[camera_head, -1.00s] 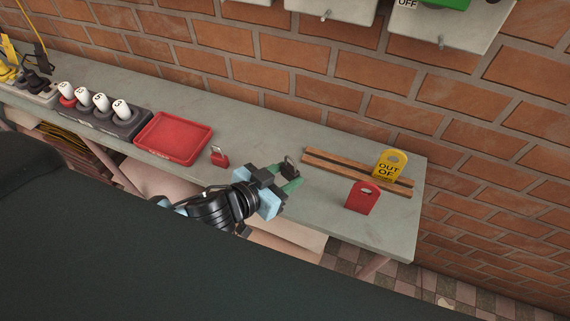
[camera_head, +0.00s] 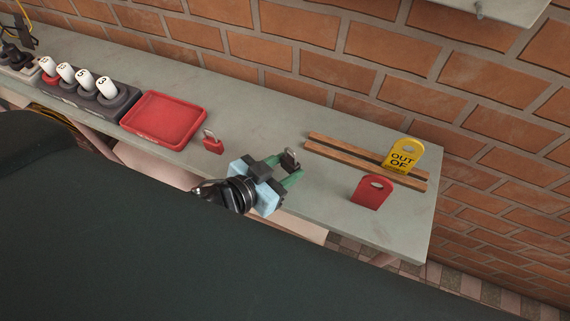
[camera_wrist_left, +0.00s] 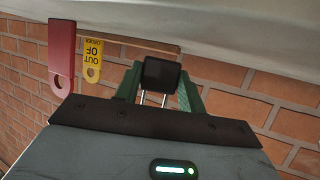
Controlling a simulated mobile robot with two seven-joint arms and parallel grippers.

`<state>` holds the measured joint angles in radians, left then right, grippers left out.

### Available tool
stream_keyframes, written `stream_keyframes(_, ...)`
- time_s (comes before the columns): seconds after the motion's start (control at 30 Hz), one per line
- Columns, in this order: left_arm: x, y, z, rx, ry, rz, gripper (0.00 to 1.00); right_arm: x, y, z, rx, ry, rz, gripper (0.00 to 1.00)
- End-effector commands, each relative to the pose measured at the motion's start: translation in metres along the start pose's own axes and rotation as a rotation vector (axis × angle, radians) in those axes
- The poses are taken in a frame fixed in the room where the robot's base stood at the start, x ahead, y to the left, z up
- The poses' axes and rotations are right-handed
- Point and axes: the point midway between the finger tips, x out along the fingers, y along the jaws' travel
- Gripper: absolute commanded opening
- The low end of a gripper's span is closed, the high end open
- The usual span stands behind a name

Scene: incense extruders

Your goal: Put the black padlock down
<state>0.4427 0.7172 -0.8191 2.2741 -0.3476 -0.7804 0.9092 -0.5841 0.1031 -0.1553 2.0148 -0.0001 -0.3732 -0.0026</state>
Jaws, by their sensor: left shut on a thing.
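The black padlock (camera_head: 289,159) with its metal shackle is between the green fingertips of my left gripper (camera_head: 284,171). In the left wrist view the padlock's dark body (camera_wrist_left: 161,74) sits between the green fingers, with its two shackle legs pointing toward the palm. My left gripper is shut on it, over the grey bench (camera_head: 250,119), between the red padlock and the wooden rack. I cannot tell whether the padlock touches the bench top. My right gripper is not in view.
A red padlock (camera_head: 213,145) and a red tray (camera_head: 164,121) stand to the left. A wooden rack (camera_head: 345,154) holds a yellow tag (camera_head: 401,157); a red tag (camera_head: 371,192) stands in front. White-capped items (camera_head: 85,78) are far left. Bare bench lies behind the gripper.

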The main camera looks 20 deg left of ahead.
Motion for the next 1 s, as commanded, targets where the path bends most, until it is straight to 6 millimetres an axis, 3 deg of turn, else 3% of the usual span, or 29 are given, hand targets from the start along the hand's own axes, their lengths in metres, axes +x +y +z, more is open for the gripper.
stream_keyframes(0.63, 0.004, 0.0, 0.011, 0.0, 0.001, 0.0, 0.14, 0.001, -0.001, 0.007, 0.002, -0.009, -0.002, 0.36)
stream_keyframes(0.67, 0.004, 0.0, 0.011, 0.0, 0.0, 0.0, 0.41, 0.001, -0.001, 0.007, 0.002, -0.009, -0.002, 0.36)
stream_keyframes(0.8, 0.004, 0.0, 0.011, 0.0, 0.0, 0.0, 0.59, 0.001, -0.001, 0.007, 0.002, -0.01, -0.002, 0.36)
stream_keyframes(1.0, 0.004, 0.0, 0.011, 0.0, 0.0, 0.0, 0.61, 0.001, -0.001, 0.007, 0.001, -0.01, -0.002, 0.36)
